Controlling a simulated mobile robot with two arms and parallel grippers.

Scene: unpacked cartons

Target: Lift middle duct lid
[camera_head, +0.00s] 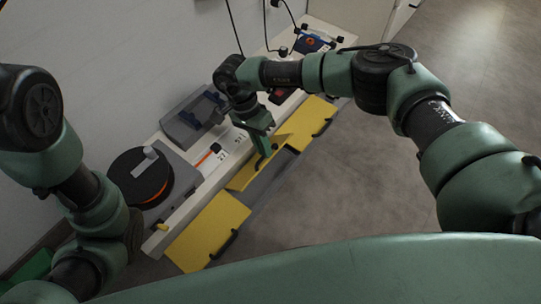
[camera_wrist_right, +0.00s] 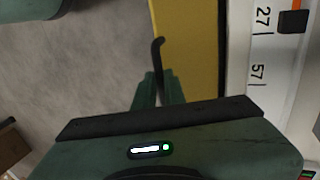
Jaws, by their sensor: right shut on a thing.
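The yellow middle duct lid (camera_head: 242,178) is between two other yellow lids along the front of the long white bench. It is tilted relative to them, and a grey strip shows along its front side. My right gripper (camera_head: 262,152) is at its black handle. In the right wrist view the lid (camera_wrist_right: 190,45) fills the upper middle, and the green fingers (camera_wrist_right: 157,88) of my right gripper are closed around the lower part of the bent black handle (camera_wrist_right: 158,50). My left arm shows at the left, but its gripper fingers cannot be made out.
The left yellow lid (camera_head: 207,232) and the right yellow lid (camera_head: 312,122) flank the middle one. On the bench (camera_head: 187,207) stand a black round reel (camera_head: 140,177) and a grey case (camera_head: 194,121). Open grey floor (camera_head: 370,190) lies in front.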

